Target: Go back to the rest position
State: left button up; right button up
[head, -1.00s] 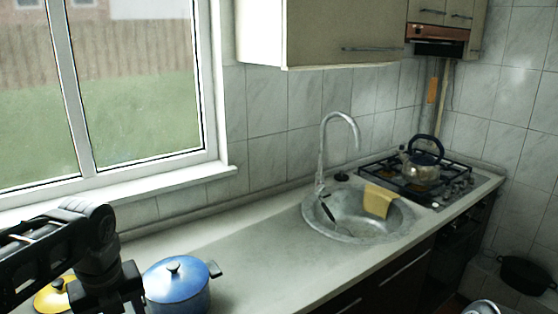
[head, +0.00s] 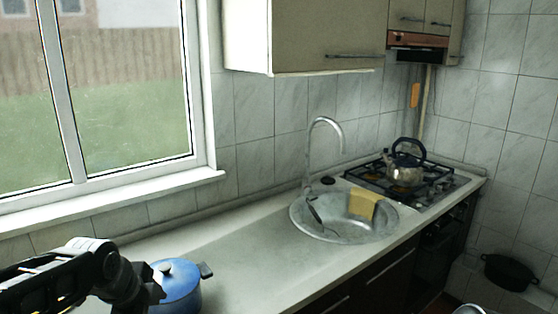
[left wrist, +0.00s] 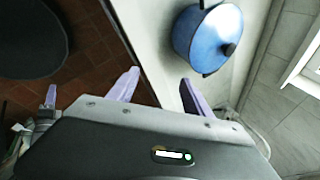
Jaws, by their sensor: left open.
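My left arm comes in at the lower left of the head view, its gripper (head: 140,292) in front of the counter and partly covering the blue pot (head: 178,288). In the left wrist view the two purple fingers of my left gripper (left wrist: 156,84) are spread with nothing between them. The blue lidded pot (left wrist: 208,38) is on the counter beyond the fingers, apart from them. At the left edge of the left wrist view a purple finger-like piece (left wrist: 50,97) shows, perhaps my right gripper; its state is unclear. The head view does not show my right gripper.
A kettle (head: 405,172) stands on the stove. A dark pan (head: 508,271) is at the right. The window (head: 125,90) is behind my left arm.

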pick_arm(q)
jog(key=d+f+n+h, duration=0.1)
jog(key=d+f+n, duration=0.55)
jog(key=f, duration=0.45)
jog(key=d+f+n+h, duration=0.2)
jog(key=d+f+n, duration=0.3)
jog(key=f+n, duration=0.45)
jog(key=s+d+f+n+g, duration=0.1)
jog(key=s+d+f+g, duration=0.1)
jog(key=s+f, duration=0.8)
jog(key=s+d+f+n+g, duration=0.2)
jog(key=s+d+f+g, duration=0.1)
jog(key=s+f, duration=0.7)
jog(key=s+d, duration=0.1)
jog(key=s, duration=0.2)
jog(key=shift+s+d+f, duration=0.15)
jog(key=shift+s+d, duration=0.05)
jog(key=shift+d, duration=0.15)
